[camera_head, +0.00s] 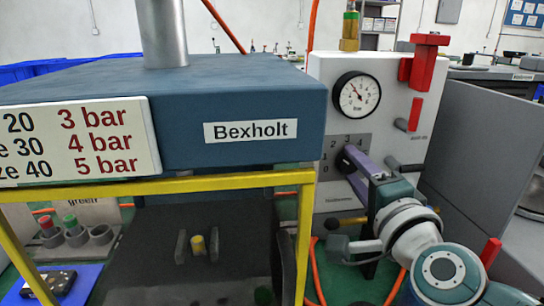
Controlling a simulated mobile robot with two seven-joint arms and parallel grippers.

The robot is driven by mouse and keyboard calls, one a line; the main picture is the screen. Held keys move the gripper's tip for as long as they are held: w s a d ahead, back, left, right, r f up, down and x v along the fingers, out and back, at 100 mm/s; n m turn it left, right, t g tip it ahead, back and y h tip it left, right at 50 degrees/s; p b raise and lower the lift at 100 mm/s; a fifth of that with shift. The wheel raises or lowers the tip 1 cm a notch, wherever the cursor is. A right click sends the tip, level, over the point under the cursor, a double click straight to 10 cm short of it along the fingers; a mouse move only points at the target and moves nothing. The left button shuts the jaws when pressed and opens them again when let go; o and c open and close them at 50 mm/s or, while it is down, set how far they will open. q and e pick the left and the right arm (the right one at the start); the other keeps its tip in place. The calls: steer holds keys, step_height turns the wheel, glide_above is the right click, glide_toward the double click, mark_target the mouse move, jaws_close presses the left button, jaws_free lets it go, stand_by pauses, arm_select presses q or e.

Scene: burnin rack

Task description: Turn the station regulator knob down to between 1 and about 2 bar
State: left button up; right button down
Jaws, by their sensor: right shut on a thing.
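The station regulator knob (342,162) is a dark round knob on the front of the pale regulator panel (318,90). A printed scale with the numbers 0 to 4 runs around it. My right gripper (354,165) comes in from the lower right and is shut on the knob; its purple finger and wrist hide part of the knob and the scale's right side. The round pressure gauge (357,94) above has a needle pointing to the upper left; its figures are too small to read. My left gripper is not in view.
A blue Bexholt press (250,95) with a yellow frame (230,181) stands close on the left. A red lever (427,65) sits at the panel's upper right, with a smaller red handle (415,114) below. A grey partition (480,150) borders the right.

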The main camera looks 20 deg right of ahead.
steer(key=shift+n, duration=0.3)
stand_by(0.4)
steer(key=shift+c, duration=1.9)
jaws_free()
steer(key=v, duration=1)
steer(key=shift+p, duration=0.3)
steer(key=shift+a, duration=0.1)
